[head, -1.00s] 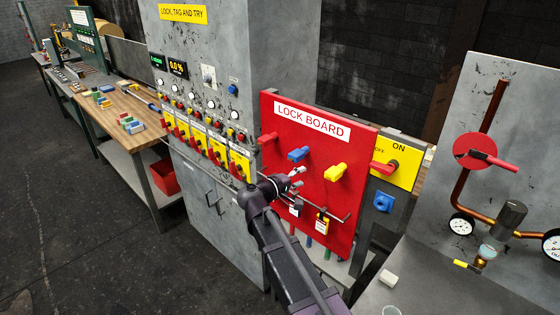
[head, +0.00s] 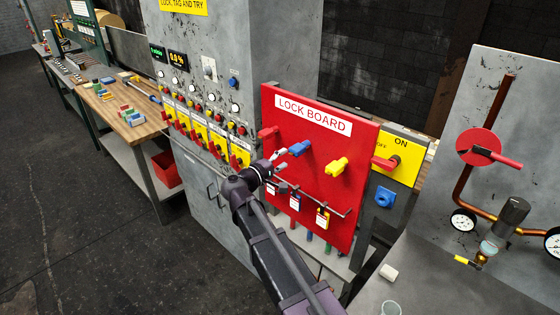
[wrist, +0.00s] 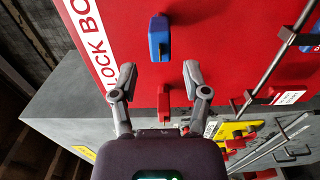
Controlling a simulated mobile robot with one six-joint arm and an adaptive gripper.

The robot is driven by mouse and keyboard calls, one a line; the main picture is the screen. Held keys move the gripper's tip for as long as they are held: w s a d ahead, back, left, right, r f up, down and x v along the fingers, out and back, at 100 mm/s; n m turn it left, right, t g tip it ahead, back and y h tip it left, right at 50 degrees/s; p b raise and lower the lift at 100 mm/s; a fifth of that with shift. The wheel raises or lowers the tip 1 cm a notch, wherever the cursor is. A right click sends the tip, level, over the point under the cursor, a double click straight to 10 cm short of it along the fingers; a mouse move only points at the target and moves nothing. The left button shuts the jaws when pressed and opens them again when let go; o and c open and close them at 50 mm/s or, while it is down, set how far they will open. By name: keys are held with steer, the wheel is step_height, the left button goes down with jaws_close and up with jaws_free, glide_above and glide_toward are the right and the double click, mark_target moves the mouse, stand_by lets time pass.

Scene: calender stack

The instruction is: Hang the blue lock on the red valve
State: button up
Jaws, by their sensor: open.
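The blue lock (head: 295,201) with a white tag hangs on the thin rail of the red lock board (head: 352,142), between a red lock (head: 281,187) and a yellow lock (head: 322,217). In the wrist view, part of the blue lock (wrist: 307,46) shows at the right edge. The red valve (head: 474,149) has a red disc and a red lever on a copper pipe at the right. My gripper (head: 279,157) is open and empty in front of the board's left part, above and left of the blue lock. In the wrist view, my gripper (wrist: 160,80) has its fingers apart near two board pegs.
Red (head: 268,133), blue (head: 299,148) and yellow (head: 338,165) pegs stick out of the board. A yellow ON/OFF panel (head: 400,148) stands between board and valve. A white block (head: 389,272) and a cup (head: 390,308) stand on the front grey surface.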

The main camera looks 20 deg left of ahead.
mark_target(295, 151)
steer(key=shift+x, duration=3.2)
jaws_close()
